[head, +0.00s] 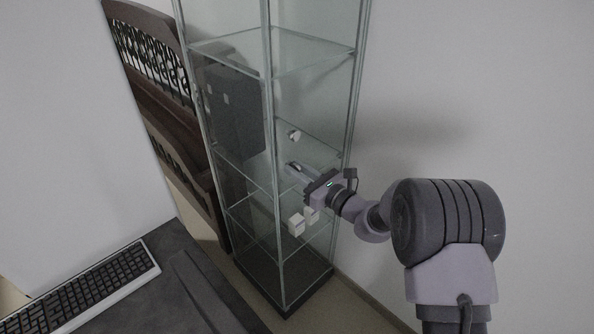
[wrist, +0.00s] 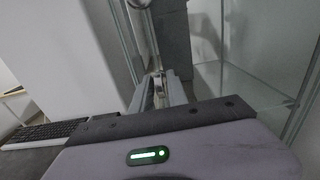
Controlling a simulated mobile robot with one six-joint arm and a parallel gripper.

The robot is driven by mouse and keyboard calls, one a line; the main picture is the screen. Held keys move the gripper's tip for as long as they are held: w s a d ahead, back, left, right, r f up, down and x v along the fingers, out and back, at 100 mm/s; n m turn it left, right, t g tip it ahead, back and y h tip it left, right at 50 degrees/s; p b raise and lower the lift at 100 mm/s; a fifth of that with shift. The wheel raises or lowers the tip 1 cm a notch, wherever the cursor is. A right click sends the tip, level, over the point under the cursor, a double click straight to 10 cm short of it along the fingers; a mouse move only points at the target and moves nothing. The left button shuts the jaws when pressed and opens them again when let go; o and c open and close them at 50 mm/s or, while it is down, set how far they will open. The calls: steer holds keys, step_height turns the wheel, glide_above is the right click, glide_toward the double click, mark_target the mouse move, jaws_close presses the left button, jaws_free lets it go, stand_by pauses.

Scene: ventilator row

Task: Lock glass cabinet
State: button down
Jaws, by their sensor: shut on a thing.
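The tall glass cabinet (head: 273,110) with a metal frame stands against the wall in the head view; its glass also shows in the wrist view (wrist: 245,85). I cannot tell whether its door is fully closed. My gripper (head: 293,168) is at the cabinet's front at middle height, pointing left. In the wrist view its fingers (wrist: 158,88) are shut on a small metal piece (wrist: 157,76), close to a frame post. The piece is too small to tell whether it is a key or part of the lock.
A dark desk (head: 190,290) with a keyboard (head: 95,290) is at the lower left. A dark wooden bed-like frame (head: 165,100) stands behind the cabinet. Small white boxes (head: 297,224) show by a lower shelf. The wall to the right is bare.

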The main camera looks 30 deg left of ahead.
steer(key=c, duration=1.5)
jaws_free()
steer(key=p+v, duration=0.3)
steer(key=v, duration=1.4)
steer(key=shift+d+r, duration=0.1)
steer(key=shift+d, duration=0.1)
